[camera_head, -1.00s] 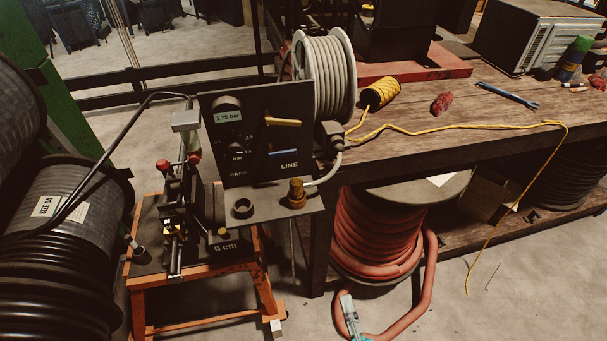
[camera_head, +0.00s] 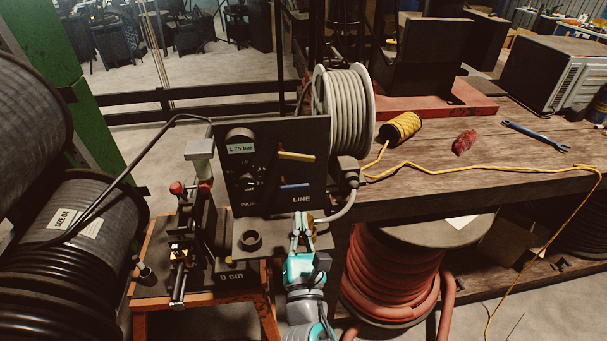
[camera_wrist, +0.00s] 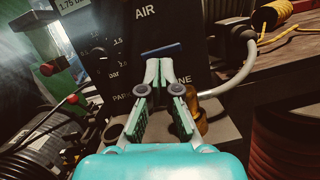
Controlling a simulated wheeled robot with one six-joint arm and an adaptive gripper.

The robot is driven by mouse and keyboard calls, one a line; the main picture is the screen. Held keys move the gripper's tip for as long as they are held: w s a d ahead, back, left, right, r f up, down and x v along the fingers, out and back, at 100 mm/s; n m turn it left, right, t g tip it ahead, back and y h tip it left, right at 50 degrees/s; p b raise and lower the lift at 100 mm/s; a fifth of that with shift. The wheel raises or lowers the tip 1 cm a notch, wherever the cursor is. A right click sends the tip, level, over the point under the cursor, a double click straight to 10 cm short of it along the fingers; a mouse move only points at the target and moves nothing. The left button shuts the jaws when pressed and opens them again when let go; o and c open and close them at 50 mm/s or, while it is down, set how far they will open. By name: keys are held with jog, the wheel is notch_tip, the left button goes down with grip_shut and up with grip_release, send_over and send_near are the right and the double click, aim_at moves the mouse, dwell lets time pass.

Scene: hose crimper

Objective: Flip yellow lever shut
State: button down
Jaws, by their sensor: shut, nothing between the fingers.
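The yellow lever (camera_head: 296,156) sits on the right part of the black control panel (camera_head: 233,195) and lies nearly level, pointing right. A blue lever (camera_head: 295,186) lies below it, also nearly level; it shows in the wrist view (camera_wrist: 162,50) too. My gripper (camera_head: 300,216) is shut and empty, in front of the panel's lower right by the LINE label. In the wrist view its fingertips (camera_wrist: 159,62) appear just below the blue lever; I cannot tell whether they touch the panel. The yellow lever does not show in the wrist view.
A brass fitting (camera_wrist: 193,118) stands right beside my fingers. A grey hose (camera_wrist: 231,83) curves off to the right. The crimper (camera_head: 182,253) stands left of the panel. A grey hose reel (camera_head: 347,110) and the workbench (camera_head: 480,158) are to the right.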

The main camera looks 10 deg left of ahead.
aim_at(298, 189)
jog(key=x, duration=0.8)
jog(key=shift+w, duration=0.4)
jog(key=shift+w+d+r, duration=0.1)
jog(key=shift+d+r, duration=0.1)
jog(key=shift+r, duration=0.8)
jog(key=shift+w+d+r, duration=0.1)
jog(key=shift+d+r, duration=0.1)
jog(key=shift+r, duration=0.75)
jog(key=shift+r, duration=0.1)
jog(key=shift+d+r, duration=0.45)
jog(key=shift+r, duration=0.15)
jog(key=shift+f, duration=0.1)
